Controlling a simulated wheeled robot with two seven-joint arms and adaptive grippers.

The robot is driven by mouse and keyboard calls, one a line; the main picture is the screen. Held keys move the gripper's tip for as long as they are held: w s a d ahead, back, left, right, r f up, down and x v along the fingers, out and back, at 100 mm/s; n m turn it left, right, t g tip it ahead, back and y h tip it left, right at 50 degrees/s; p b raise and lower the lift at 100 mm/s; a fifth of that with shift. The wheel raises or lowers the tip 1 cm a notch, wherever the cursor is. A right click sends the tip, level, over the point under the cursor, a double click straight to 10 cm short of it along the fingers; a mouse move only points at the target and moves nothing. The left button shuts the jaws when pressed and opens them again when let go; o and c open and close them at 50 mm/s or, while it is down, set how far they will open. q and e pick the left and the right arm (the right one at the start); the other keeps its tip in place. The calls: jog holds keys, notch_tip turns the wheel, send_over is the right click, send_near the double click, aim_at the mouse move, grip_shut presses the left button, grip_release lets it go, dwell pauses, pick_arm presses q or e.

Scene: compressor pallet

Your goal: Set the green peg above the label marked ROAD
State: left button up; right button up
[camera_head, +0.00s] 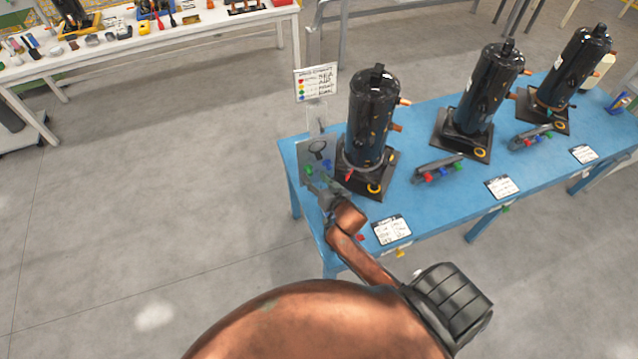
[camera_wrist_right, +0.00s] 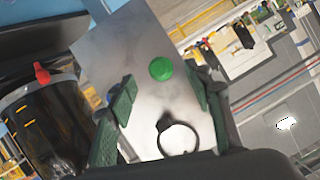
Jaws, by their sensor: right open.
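A green peg (camera_head: 308,170) stands on a small grey metal plate (camera_head: 318,150) at the left end of the blue table. My right gripper (camera_head: 324,190) is open and empty, close in front of the plate. In the right wrist view the green peg (camera_wrist_right: 161,69) is seen end-on, beyond and between the two open fingers (camera_wrist_right: 158,95). A white sign (camera_head: 316,82) on a post behind the plate has coloured marks and short words; they are too small to read surely as ROAD. My left gripper is not in view.
A black compressor (camera_head: 371,115) stands just right of the plate, with two more along the blue table (camera_head: 450,200). A blue peg (camera_head: 327,165) is beside the green one. A red peg (camera_wrist_right: 41,72) is near the compressor. White cards (camera_head: 391,229) lie along the front edge.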

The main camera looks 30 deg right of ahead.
aim_at(311, 174)
jog(key=shift+x, duration=2.1)
jog(key=shift+c, duration=0.2)
grip_shut()
